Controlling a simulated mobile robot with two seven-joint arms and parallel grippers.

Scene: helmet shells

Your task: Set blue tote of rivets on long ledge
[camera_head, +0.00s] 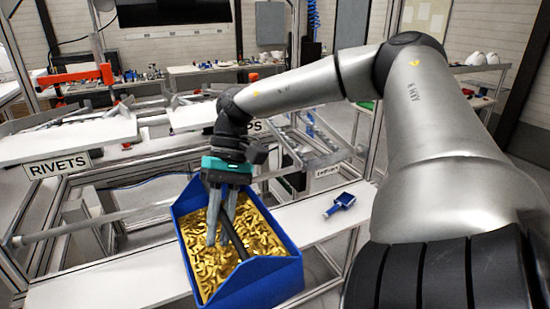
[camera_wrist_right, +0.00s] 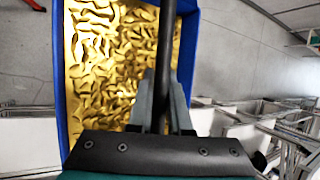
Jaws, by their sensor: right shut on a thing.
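The blue tote (camera_head: 263,284), filled with gold-coloured rivets (camera_head: 255,232), is at the lower middle of the head view. A dark handle bar (camera_head: 232,236) crosses it. My right gripper (camera_head: 220,240) reaches down over the tote and is shut on this bar. In the wrist view the fingers (camera_wrist_right: 160,105) pinch the bar, with rivets and a blue wall (camera_wrist_right: 62,110) beyond. The long white ledge (camera_head: 110,284) runs behind and below the tote, showing on both sides. Whether the tote touches it cannot be told. My left gripper is out of view.
A small blue tool (camera_head: 339,204) lies on the ledge to the right of the tote. A sign reading RIVETS (camera_head: 57,165) hangs on the rack's front at left. Metal frame posts stand behind. The ledge's left part looks clear.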

